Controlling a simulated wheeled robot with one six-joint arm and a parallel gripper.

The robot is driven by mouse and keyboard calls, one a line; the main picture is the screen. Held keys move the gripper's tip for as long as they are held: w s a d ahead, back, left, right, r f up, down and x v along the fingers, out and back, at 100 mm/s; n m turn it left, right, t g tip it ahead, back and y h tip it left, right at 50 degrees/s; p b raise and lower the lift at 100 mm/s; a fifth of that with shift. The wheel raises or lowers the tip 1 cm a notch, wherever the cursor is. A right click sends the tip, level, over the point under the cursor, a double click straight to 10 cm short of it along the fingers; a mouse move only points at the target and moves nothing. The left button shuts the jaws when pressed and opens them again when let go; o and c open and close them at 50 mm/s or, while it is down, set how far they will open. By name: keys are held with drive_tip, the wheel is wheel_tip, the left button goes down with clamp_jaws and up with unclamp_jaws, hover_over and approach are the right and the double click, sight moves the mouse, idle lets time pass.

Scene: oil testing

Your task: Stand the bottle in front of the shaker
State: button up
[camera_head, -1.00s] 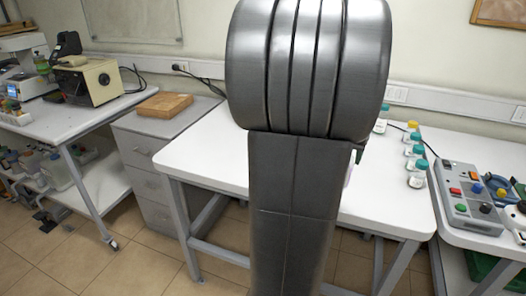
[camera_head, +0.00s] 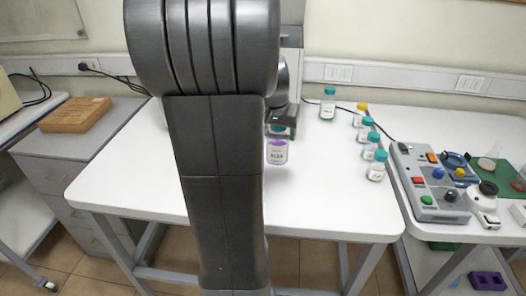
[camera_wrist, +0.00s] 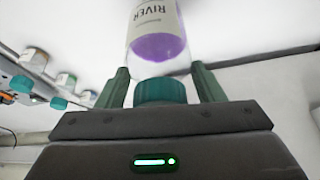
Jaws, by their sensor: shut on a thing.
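The bottle (camera_head: 277,152) has a clear body, a white label, purple contents and a teal cap. My gripper (camera_head: 283,127) is shut on its cap, and the bottle hangs upright below it over the white table. I cannot tell whether its base touches the table. In the wrist view the teal cap (camera_wrist: 160,91) sits between the two fingers of my gripper (camera_wrist: 163,86), with the purple body beyond. I cannot clearly make out the shaker. A grey upright body (camera_head: 291,36) shows partly behind my arm, and I cannot tell what it is.
Several bottles with teal or yellow caps (camera_head: 376,167) stand along the right of the white table (camera_head: 325,208). The table's front middle is clear. A grey button panel (camera_head: 428,184) is on the right table. A wooden box (camera_head: 76,115) lies on the left cabinet.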

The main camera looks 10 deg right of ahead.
sight(278, 148)
drive_tip(key=shift+f, duration=3.45)
drive_tip(key=shift+f, duration=0.2)
drive_tip(key=o, duration=1.2)
drive_tip(key=shift+o, duration=0.2)
drive_tip(key=shift+r, duration=0.1)
drive_tip(key=shift+s+a+r, duration=0.1)
drive_tip(key=shift+r, duration=0.45)
drive_tip(key=v, duration=1.1)
drive_tip(key=shift+s, duration=0.1)
